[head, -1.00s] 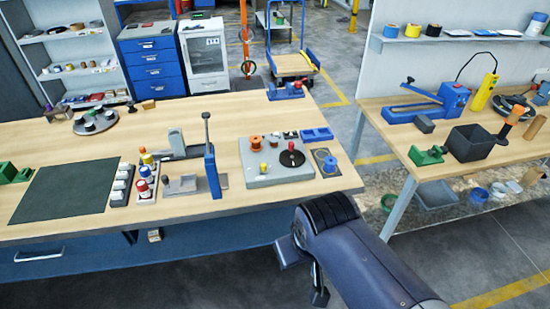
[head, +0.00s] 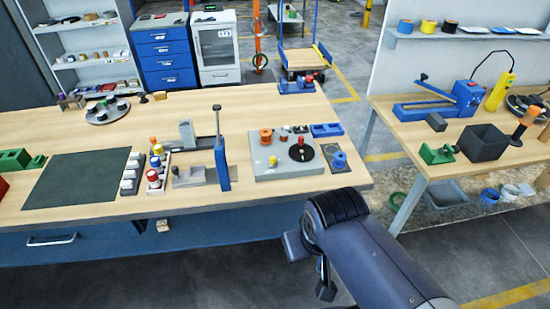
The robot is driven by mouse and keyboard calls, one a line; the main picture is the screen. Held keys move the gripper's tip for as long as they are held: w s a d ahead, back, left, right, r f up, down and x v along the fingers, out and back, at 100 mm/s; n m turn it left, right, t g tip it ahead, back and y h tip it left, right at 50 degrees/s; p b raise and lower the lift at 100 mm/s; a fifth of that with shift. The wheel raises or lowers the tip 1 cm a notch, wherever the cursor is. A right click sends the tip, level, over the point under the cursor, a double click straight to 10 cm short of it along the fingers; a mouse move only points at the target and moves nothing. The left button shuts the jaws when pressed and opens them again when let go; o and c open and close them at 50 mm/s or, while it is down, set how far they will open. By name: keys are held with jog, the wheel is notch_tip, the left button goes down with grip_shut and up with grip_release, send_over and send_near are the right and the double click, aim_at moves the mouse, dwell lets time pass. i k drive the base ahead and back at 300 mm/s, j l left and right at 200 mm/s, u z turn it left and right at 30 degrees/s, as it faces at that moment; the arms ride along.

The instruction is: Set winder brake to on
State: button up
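The winder appears to be the light grey plate (head: 268,172) on the long bench, near its right end. It carries an orange spool (head: 266,136), a small yellow knob (head: 273,161) and a black disc (head: 299,153) with a red knob (head: 301,141). I cannot tell which part is the brake or how it is set. My dark arm reaches up from the bottom right, in front of the bench. What seems to be my gripper (head: 325,290) hangs below it, partly hidden, over the floor and apart from the winder. Its fingers are not clear.
Left of the plate stands a blue upright post (head: 221,163) with a lever. A blue tray (head: 326,130) and a blue ring on a dark pad (head: 339,159) sit to its right. A green mat (head: 75,180) lies at the left. A second bench (head: 400,150) stands right, across a gap.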

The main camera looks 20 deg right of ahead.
aim_at(273, 163)
jog(key=i+j+z, duration=0.1)
jog(key=i+z, duration=0.15)
jog(key=i, duration=0.65)
